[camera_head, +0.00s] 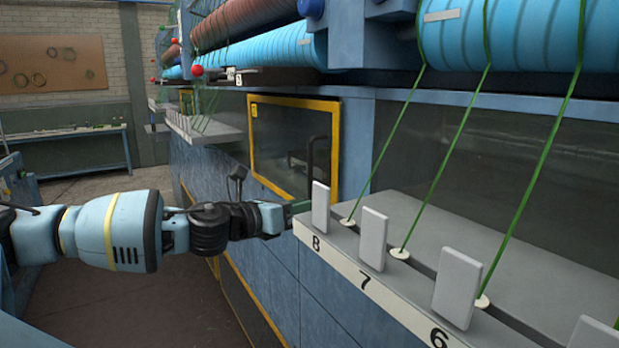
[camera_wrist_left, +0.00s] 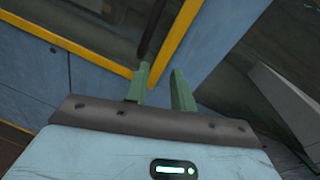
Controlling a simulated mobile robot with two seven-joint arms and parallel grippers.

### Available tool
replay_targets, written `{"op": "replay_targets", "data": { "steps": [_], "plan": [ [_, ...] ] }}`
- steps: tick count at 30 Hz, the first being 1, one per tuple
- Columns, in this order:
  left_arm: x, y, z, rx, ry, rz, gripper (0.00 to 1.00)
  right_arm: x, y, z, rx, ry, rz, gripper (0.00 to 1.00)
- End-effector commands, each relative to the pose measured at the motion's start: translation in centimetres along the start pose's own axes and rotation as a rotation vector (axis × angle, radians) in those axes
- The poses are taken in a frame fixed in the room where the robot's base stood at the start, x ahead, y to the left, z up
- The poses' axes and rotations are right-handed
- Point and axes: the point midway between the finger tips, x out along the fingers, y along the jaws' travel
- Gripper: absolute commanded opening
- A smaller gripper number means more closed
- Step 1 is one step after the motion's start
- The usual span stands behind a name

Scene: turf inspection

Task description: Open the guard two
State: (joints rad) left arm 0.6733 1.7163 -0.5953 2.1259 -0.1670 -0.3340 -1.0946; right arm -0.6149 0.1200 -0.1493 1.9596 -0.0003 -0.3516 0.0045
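A dark see-through guard panel (camera_head: 285,138) with a yellow frame is set in the blue machine side and looks closed. Its number cannot be read. A dark upright handle (camera_head: 311,160) is at its right side. My left gripper (camera_head: 300,207) is near the lower end of this handle, partly hidden behind the grey ledge plate. In the left wrist view, its two green fingers (camera_wrist_left: 160,88) are apart with nothing seen between them. The yellow frame (camera_wrist_left: 175,45) and dark handle (camera_wrist_left: 153,35) lie just beyond the fingertips. My right gripper is not in view.
A grey ledge (camera_head: 420,235) marked 8, 7, 6, with upright plates and taut green strands, stands close right of my left gripper. Blue rollers (camera_head: 500,35) are above. A bench (camera_head: 70,135) stands at the back left. The floor (camera_head: 130,300) below my arm is clear.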

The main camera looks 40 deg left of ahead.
Motion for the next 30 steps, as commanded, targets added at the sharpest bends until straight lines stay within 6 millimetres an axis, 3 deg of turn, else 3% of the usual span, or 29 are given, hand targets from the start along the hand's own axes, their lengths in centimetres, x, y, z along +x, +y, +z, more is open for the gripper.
{"op": "replay_targets", "data": {
  "steps": [1,3,7,17,30],
  "plan": [
    [-0.8,0.4,2.1,0.070,-0.025,0.016,0.25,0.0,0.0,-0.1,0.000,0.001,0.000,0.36],
    [-1.6,0.8,3.9,0.139,-0.045,0.035,0.25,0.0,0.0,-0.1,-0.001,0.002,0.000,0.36],
    [-2.5,1.1,5.6,0.206,-0.065,0.054,0.25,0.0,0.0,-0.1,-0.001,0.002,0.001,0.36],
    [-2.3,1.1,5.9,0.216,-0.067,0.055,0.25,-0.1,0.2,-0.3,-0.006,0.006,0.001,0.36],
    [-0.3,1.2,6.2,0.212,-0.069,0.054,0.25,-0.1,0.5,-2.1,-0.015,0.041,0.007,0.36]
  ]
}}
